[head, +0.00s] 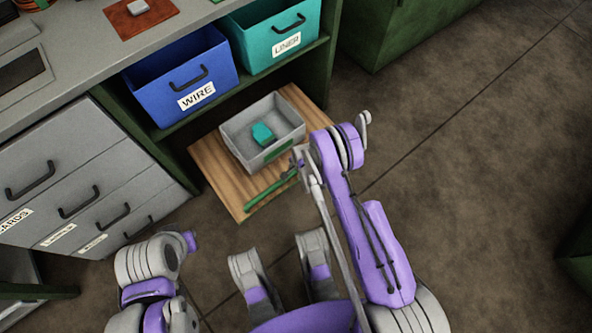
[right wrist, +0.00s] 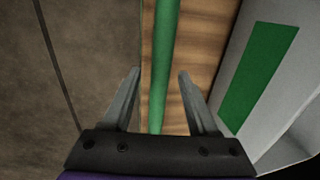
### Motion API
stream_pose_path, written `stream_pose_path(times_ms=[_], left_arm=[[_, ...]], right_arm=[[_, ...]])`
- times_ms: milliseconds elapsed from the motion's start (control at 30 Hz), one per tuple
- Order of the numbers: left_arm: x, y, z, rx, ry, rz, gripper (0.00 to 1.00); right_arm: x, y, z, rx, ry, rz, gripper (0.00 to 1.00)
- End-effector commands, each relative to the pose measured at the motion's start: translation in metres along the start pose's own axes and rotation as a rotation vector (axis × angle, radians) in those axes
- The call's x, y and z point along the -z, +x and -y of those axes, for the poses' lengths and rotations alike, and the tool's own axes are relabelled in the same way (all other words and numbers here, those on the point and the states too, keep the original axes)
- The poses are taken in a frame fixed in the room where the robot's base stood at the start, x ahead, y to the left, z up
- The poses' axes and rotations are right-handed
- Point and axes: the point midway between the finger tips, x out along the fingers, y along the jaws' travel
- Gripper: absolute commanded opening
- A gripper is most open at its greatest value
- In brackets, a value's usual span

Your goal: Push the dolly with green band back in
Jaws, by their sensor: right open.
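The dolly is a wooden board (head: 222,180) low on the floor, sticking out from under the open shelf. A green bar (head: 268,188) runs along its front edge. A grey bin (head: 292,112) with a green band (head: 278,150) stands on it and holds a teal piece (head: 263,134). My right gripper (head: 296,163) is at the bar's right part. In the right wrist view, my right gripper (right wrist: 160,72) is open, its fingers on either side of the green bar (right wrist: 163,50); contact cannot be told. My left arm shows at lower left, but its gripper does not show.
A blue WIRE bin (head: 165,105) and a teal LINER bin (head: 255,50) sit on the shelf above the dolly. Grey drawers (head: 75,180) stand left of it. A green cabinet (head: 385,35) is at upper right. The floor (head: 460,150) to the right is clear.

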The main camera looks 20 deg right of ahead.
Motion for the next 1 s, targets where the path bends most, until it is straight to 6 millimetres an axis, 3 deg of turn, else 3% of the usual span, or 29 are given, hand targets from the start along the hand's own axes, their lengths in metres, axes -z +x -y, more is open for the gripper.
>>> stream_pose_path(times_ms=[133, 433, 1000], left_arm=[[0.0000, -0.0001, 0.0000, 0.000, 0.000, 0.000, 0.00], [0.0000, -0.0001, 0.0000, 0.000, 0.000, 0.000, 0.00], [0.0000, -0.0001, 0.0000, 0.000, 0.000, 0.000, 0.00]], right_arm=[[0.0000, -0.0002, 0.0000, 0.000, 0.000, 0.000, 0.56], [0.0001, -0.0004, 0.0000, 0.000, 0.000, 0.000, 0.02], [0.0002, -0.0005, -0.0001, 0.000, 0.000, 0.000, 0.00]])
